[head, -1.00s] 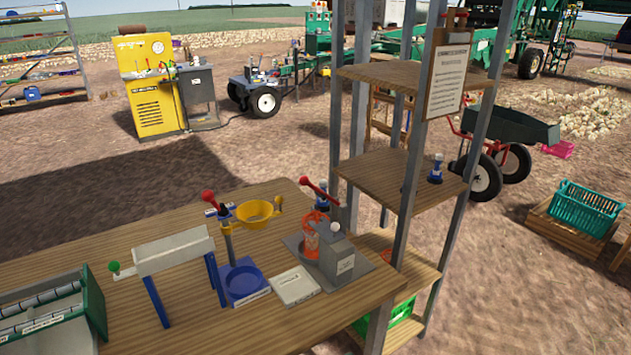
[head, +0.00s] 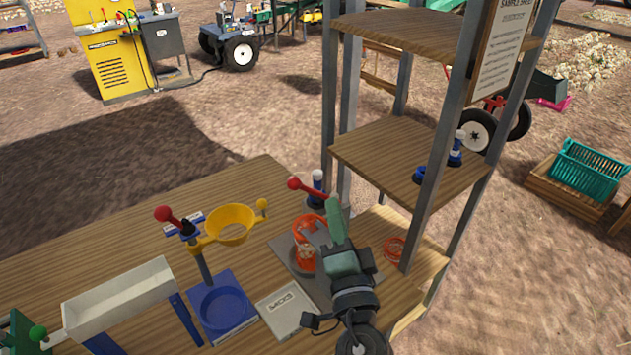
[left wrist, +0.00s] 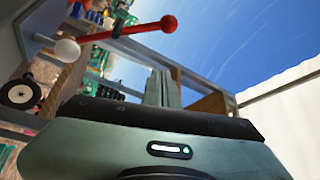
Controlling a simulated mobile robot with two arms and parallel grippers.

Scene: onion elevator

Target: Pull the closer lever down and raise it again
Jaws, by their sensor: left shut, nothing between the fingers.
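A device with a grey base plate (head: 290,258) stands at the table's right end. Its red-knobbed lever (head: 295,184) points up and left, and an orange object (head: 306,250) sits at it. My left gripper (head: 335,207) is shut and empty in front of the device, covering much of it. In the left wrist view the red lever (left wrist: 125,32) and a white knob (left wrist: 67,51) lie beyond the gripper, apart from its fingers (left wrist: 164,90). Another red-knobbed lever (head: 166,215) is on a stand with a yellow funnel (head: 230,225) and blue base (head: 222,305). My right gripper is out of view.
A white trough (head: 120,300) and a flat pale box (head: 286,310) stand on the wooden table (head: 120,240). A metal-post shelf (head: 400,150) rises just right of the device. Open ground lies behind the table.

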